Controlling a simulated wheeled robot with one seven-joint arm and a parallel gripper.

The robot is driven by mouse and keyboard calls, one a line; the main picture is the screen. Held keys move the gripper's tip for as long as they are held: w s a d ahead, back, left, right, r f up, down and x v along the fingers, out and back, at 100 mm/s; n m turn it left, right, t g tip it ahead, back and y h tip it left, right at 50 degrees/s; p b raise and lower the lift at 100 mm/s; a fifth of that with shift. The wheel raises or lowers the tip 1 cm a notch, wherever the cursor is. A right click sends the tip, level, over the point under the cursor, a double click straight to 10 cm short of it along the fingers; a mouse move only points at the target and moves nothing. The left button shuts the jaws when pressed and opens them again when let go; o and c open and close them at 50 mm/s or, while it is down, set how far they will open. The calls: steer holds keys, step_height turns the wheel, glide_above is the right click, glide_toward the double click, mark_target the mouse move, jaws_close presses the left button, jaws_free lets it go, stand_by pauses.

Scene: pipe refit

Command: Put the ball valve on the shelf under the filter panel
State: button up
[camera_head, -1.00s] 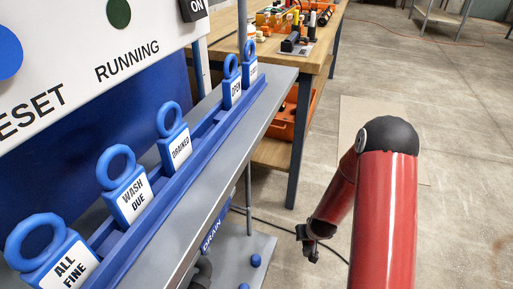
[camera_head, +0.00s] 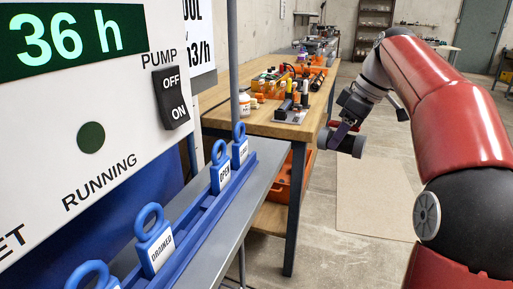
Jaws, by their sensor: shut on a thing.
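My gripper (camera_head: 348,138) is at the end of my raised red arm, right of the wooden bench and above the floor. It is shut on a small dark thing at its tip, too small and shaded to tell whether it is the ball valve. No other ball valve can be made out. The filter panel (camera_head: 110,125), white with a pump switch and a RUNNING lamp, fills the left side. Under it is a grey shelf (camera_head: 215,238) carrying a blue rail of ring-topped tags. My gripper is well apart from this shelf, farther back and to the right.
A wooden bench (camera_head: 260,122) with tools, bottles and orange bins stands behind the shelf. An orange crate (camera_head: 290,178) sits under it. A grey post (camera_head: 233,60) rises behind the shelf. The floor mat (camera_head: 375,195) and floor to the right are clear.

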steer(key=s+a+r+n, duration=0.2)
steer(key=s+r, duration=0.5)
steer(key=r, duration=0.2)
steer(key=shift+g, duration=0.4)
steer(key=w+a+f, duration=0.1)
steer(key=w+a, duration=0.1)
steer(key=a, duration=0.3)
steer(key=w+a+f+p, duration=0.1)
steer(key=w+a, duration=0.1)
steer(key=a, duration=0.4)
steer(key=w+a+f, duration=0.1)
steer(key=w+a, duration=0.1)
steer(key=a, duration=0.4)
steer(key=shift+w, duration=0.1)
steer(key=shift+w+a+f+b, duration=0.15)
steer(key=shift+f+b, duration=0.2)
steer(key=shift+f, duration=0.8)
steer(key=shift+s+a+f+b, duration=0.1)
steer(key=shift+f+b, duration=0.2)
steer(key=shift+f, duration=0.8)
steer(key=o, duration=1)
steer(key=shift+f, duration=0.15)
